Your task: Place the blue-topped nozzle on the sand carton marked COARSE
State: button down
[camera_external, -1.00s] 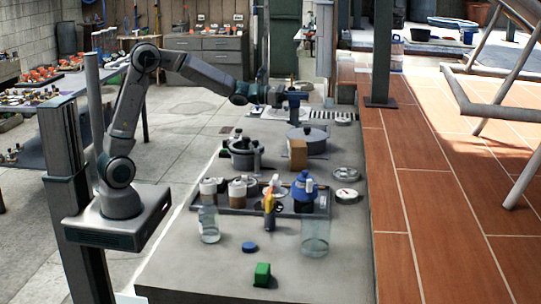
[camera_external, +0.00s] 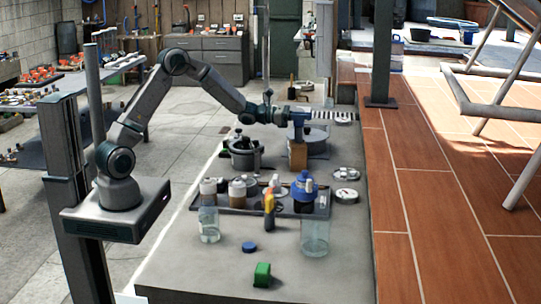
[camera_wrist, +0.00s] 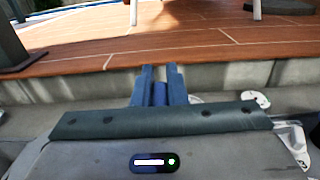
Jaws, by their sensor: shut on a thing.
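My gripper (camera_external: 302,109) is shut on the blue-topped nozzle (camera_external: 299,122), which hangs upright. In the wrist view the fingers (camera_wrist: 159,75) close around the nozzle's blue top (camera_wrist: 159,94); its lower part is hidden there. A small brown carton (camera_external: 298,157) stands on the grey counter (camera_external: 215,270), directly below the nozzle in the external view. The nozzle's lower end appears at the carton's top edge; I cannot tell whether they touch. No marking is readable on the carton.
Pots (camera_external: 244,154) stand left of the carton, with a lidded pot (camera_external: 318,142) behind it. A tray (camera_external: 230,210) with bottles and a blue jug (camera_external: 304,188) is nearer. A green block (camera_external: 262,275) sits at the front.

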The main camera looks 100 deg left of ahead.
jog(key=shift+f, duration=0.15)
jog(key=c, duration=1.5)
grip_release()
jog(key=shift+o, duration=0.2)
jog(key=s+b, duration=0.2)
jog(key=s, duration=1)
jog(key=shift+d, duration=0.1)
